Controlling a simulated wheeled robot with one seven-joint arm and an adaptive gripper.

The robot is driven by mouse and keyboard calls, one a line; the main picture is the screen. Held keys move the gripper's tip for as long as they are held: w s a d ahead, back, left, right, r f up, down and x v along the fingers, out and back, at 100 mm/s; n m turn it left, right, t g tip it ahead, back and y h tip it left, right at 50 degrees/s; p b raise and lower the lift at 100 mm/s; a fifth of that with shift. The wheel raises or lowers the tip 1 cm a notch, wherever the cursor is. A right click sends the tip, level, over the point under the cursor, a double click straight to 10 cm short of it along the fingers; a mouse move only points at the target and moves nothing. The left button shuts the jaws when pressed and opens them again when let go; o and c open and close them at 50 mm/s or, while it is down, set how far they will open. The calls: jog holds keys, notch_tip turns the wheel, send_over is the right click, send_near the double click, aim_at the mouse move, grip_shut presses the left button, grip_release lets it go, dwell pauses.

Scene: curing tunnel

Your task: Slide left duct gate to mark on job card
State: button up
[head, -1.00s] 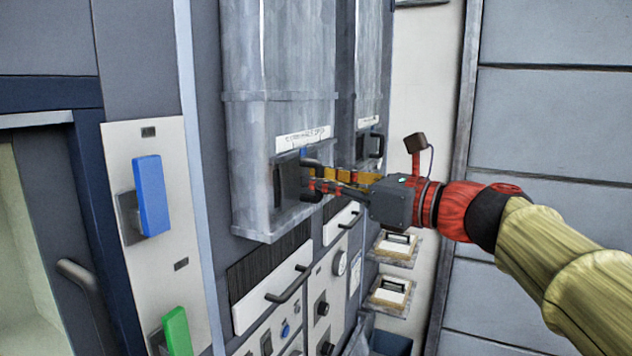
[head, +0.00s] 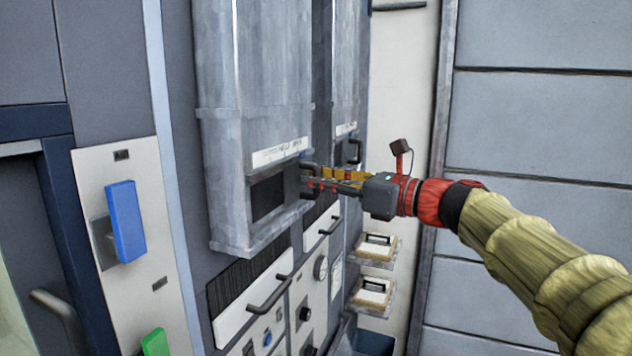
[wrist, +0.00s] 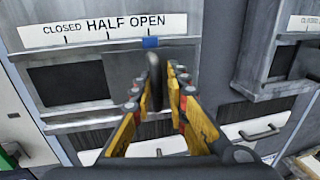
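The left duct (head: 258,65) is a tall grey metal box. Its gate (wrist: 126,74) is a grey plate with a dark upright handle (wrist: 154,78). A dark opening (wrist: 72,84) shows left of the gate. The label strip (wrist: 100,30) above reads CLOSED, HALF, OPEN, with a tick under each. A blue pointer (wrist: 151,42) sits at the OPEN tick, the rightmost. My gripper (wrist: 160,85) has its yellow and red fingers on both sides of the handle and looks shut on it, though a thin gap seems to show at the right finger. No readable job card shows.
A second duct (head: 342,70) with a similar handle stands at the right. Below are drawer handles (head: 270,294) and knobs. Two small shelves hold clipped white pads (head: 376,246), unreadable. A blue switch (head: 125,222) and a green one (head: 155,342) are at left.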

jog(key=shift+d+f, duration=0.1)
jog(key=shift+f, duration=0.05)
dwell(0.3)
jog(key=v, duration=1.1)
jog(key=shift+s+d, duration=0.25)
jog(key=shift+d, duration=0.1)
